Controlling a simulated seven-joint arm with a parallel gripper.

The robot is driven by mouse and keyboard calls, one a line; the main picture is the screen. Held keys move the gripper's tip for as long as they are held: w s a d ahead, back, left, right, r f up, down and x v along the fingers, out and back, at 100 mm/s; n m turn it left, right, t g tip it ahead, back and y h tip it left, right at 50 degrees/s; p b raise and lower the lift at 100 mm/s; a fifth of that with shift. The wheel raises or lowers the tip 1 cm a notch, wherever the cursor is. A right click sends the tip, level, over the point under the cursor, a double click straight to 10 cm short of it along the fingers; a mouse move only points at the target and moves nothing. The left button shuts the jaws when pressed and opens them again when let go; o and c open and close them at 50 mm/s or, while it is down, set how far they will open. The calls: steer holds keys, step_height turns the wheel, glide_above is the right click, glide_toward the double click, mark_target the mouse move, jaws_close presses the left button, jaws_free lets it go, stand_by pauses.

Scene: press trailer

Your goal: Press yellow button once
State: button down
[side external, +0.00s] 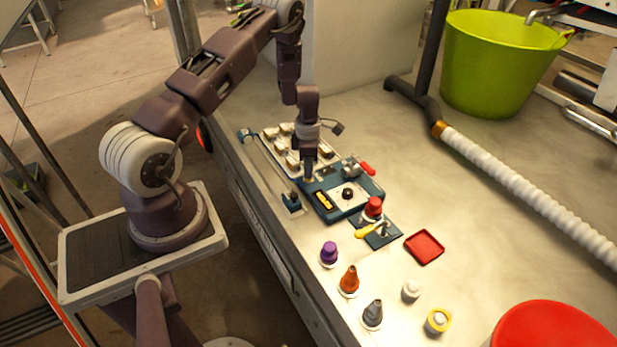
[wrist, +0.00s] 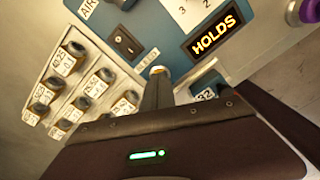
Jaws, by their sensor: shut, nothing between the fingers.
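My gripper (side external: 308,176) is shut and empty, pointing down at the left end of the blue control panel (side external: 352,214). In the wrist view its closed fingers (wrist: 158,88) reach a small round yellow-orange button (wrist: 157,70) on the blue panel (wrist: 160,30). The fingertips cover part of this button, and I cannot tell whether they touch it or whether it is pressed down. In the side view the gripper hides the button. A separate yellow-ringed piece with a pale top (side external: 438,321) stands at the front right of the table.
The panel carries a lit "HOLDS" display (wrist: 214,36) and a black rocker switch (wrist: 124,43). A pale block of several labelled buttons (wrist: 85,88) lies beside it. Purple (side external: 329,252), orange (side external: 349,280) and grey (side external: 372,313) knobs stand in front. A red tray (side external: 424,247) lies to the right.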

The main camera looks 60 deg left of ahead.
steer(key=shift+f, duration=0.25)
stand_by(0.5)
step_height(320, 180, up, 11)
stand_by(0.8)
stand_by(0.4)
steer(key=s+d+r+m+t+h, duration=0.1)
steer(key=d+r+m, duration=0.55)
steer(key=r, duration=0.35)
steer(key=s+d+r+m+t, duration=0.1)
steer(key=d+r+m+t, duration=0.1)
steer(key=d+r+m, duration=0.55)
steer(key=s+d+r+m, duration=0.3)
steer(key=s+m, duration=0.2)
steer(key=s, duration=0.1)
steer(key=s+d+r+m+t, duration=0.1)
steer(key=s+d+r+m, duration=0.2)
steer(key=s, duration=0.4)
steer(key=s+d+r+m+t+y, duration=0.1)
steer(key=s+d+r+m, duration=0.3)
steer(key=s+m, duration=0.3)
steer(key=shift+r, duration=0.4)
